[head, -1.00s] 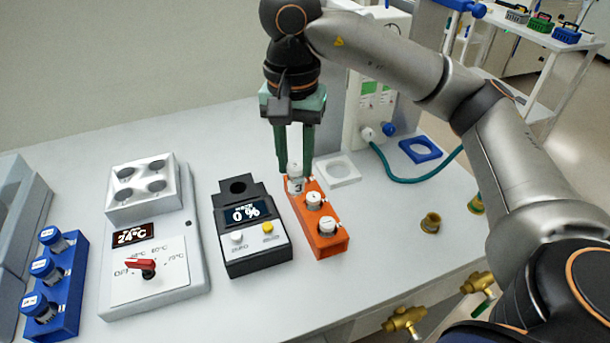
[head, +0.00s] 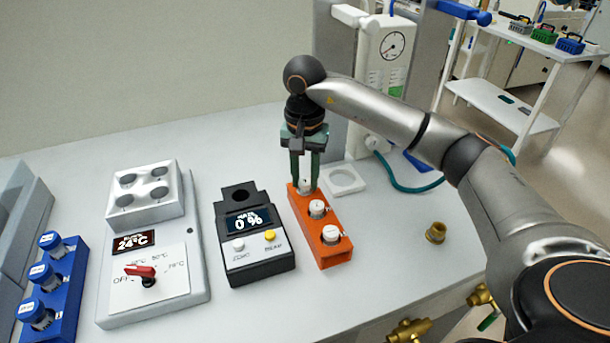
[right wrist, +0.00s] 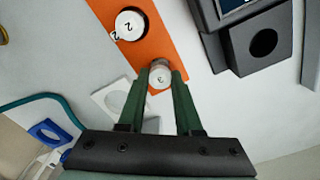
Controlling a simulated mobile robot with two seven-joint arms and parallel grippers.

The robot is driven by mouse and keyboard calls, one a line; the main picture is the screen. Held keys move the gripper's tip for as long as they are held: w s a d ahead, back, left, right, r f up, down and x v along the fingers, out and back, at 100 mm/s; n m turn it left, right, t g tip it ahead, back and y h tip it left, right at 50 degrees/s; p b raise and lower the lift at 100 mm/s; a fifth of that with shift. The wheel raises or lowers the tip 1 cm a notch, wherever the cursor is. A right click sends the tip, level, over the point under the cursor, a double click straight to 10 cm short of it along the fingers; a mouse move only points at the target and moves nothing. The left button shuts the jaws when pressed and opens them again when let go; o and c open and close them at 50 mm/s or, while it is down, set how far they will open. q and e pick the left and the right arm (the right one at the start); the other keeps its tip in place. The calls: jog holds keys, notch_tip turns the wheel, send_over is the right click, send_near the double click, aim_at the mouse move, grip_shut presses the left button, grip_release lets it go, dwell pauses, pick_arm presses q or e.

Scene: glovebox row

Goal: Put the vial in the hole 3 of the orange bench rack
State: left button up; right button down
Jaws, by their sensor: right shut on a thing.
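The orange bench rack (head: 322,240) stands on the white bench, and part of it shows in the right wrist view (right wrist: 146,45). White-capped vials marked 1 (head: 331,234) and 2 (head: 317,208) sit in its nearer holes. The vial marked 3 (right wrist: 160,75) is at the far end of the rack, low at the hole there; its seating depth is hidden. My right gripper (head: 305,184) points down with its green fingers shut on this vial. My left gripper is out of view.
Left of the rack stand a dark meter showing 0 % (head: 254,240), a white heater block (head: 150,250) and a blue rack (head: 55,290) with blue-capped vials. A white ring holder (head: 345,181) is behind right. A brass fitting (head: 435,232) stands on the right.

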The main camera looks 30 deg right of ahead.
aim_at(305, 181)
jog(key=shift+f, duration=0.2)
jog(key=c, duration=0.6)
grip_release()
jog(key=shift+r, duration=0.1)
jog(key=shift+r, duration=0.15)
notch_tip(305, 181, up, 12)
jog(key=p, duration=0.1)
jog(key=shift+p, duration=0.35)
